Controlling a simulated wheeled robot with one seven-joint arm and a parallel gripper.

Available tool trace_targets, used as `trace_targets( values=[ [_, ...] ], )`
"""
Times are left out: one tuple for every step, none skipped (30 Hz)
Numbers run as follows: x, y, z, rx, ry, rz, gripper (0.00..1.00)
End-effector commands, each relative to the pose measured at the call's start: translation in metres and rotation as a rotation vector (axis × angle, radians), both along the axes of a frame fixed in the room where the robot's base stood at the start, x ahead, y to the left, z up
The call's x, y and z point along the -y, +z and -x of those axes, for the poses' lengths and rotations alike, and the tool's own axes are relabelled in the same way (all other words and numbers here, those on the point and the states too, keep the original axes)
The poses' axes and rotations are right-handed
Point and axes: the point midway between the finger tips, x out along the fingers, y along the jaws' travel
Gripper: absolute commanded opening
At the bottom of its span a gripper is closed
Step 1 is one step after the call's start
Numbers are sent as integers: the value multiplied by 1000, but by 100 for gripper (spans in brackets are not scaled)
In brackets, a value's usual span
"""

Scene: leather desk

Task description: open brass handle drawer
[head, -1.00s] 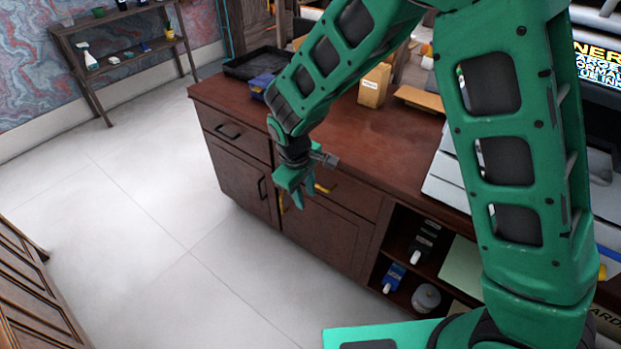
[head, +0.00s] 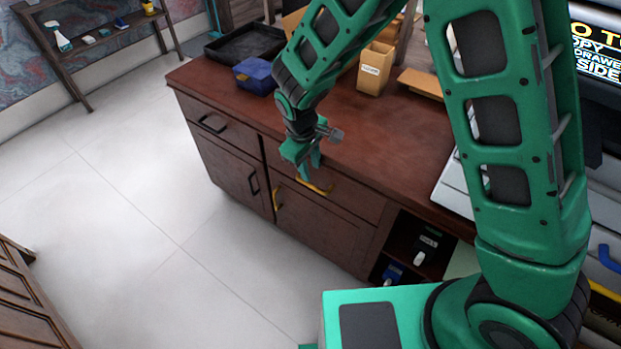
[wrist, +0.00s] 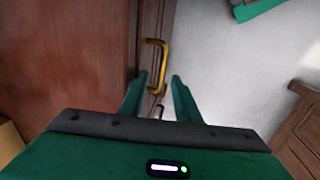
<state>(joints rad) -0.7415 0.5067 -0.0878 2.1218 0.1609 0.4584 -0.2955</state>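The brass-handle drawer (head: 345,201) is a dark brown drawer in the desk's upper row and looks shut. Its brass handle (head: 317,187) shows just below and right of my gripper (head: 302,162) in the head view. In the wrist view a brass handle (wrist: 164,62) stands out from brown wood, seen in the gap between the fingertips of my gripper (wrist: 159,78) and slightly beyond them. The fingers are apart with nothing held. I see no clear contact with the handle.
A black-handled drawer (head: 212,122) is to the left. A blue box (head: 255,75), black tray (head: 245,43) and cardboard box (head: 375,70) stand on the desktop. The floor (head: 130,220) in front is clear.

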Motion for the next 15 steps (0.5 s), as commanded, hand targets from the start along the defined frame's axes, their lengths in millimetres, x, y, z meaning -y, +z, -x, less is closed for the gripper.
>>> trace_targets(
  values=[
    [-1,-10,0,-4,3,3,29],
    [-1,-16,0,-4,5,3,29],
    [-1,-23,-1,-4,6,3,29],
    [-1,-29,-2,-3,7,4,29],
    [-1,-34,-2,-3,8,4,29],
    [-1,-40,-3,-3,8,4,29],
    [-1,-45,-4,-3,9,4,29],
    [-1,-50,-4,-2,9,3,29],
    [-1,-55,-5,-3,10,3,29],
    [-1,-59,-6,-2,11,2,29],
    [0,-63,-6,-2,11,2,29],
    [0,-66,-7,-1,11,2,29],
    [0,-69,-7,-1,10,1,29],
    [0,-71,-8,-1,11,2,29],
    [1,-74,-8,-1,11,2,29]
  ],
)
